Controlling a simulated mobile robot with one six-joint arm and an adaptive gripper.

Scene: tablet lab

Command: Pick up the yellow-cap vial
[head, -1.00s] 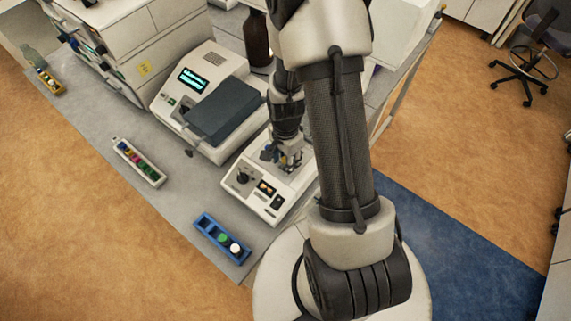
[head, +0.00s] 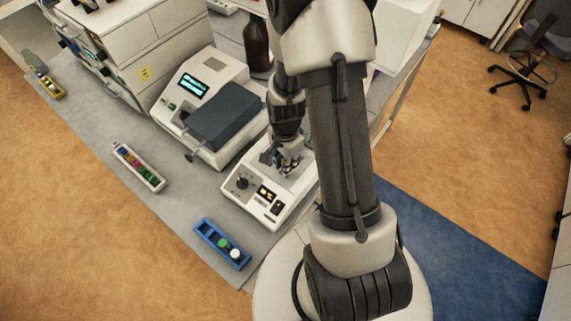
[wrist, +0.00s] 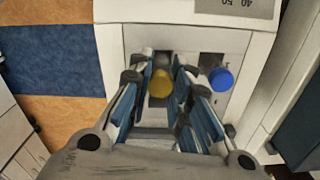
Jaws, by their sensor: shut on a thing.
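The yellow-cap vial (wrist: 160,84) shows between my fingers in the wrist view, its yellow cap facing the camera. My gripper (wrist: 158,77) is shut on it, with a finger on each side. In the head view my gripper (head: 282,157) is low over the white benchtop device (head: 242,182), and the vial cannot be made out there. A blue-capped vial (wrist: 221,79) stands just right of my right finger in the wrist view. The vial's lower part is hidden, so I cannot tell whether it is clear of the device.
A blue rack (head: 207,228) with green and white caps sits at the bench's front edge. A white rack (head: 158,183) with several coloured caps lies further left. A larger instrument (head: 222,112) and a brown bottle (head: 257,45) stand behind. Bare bench lies between the racks.

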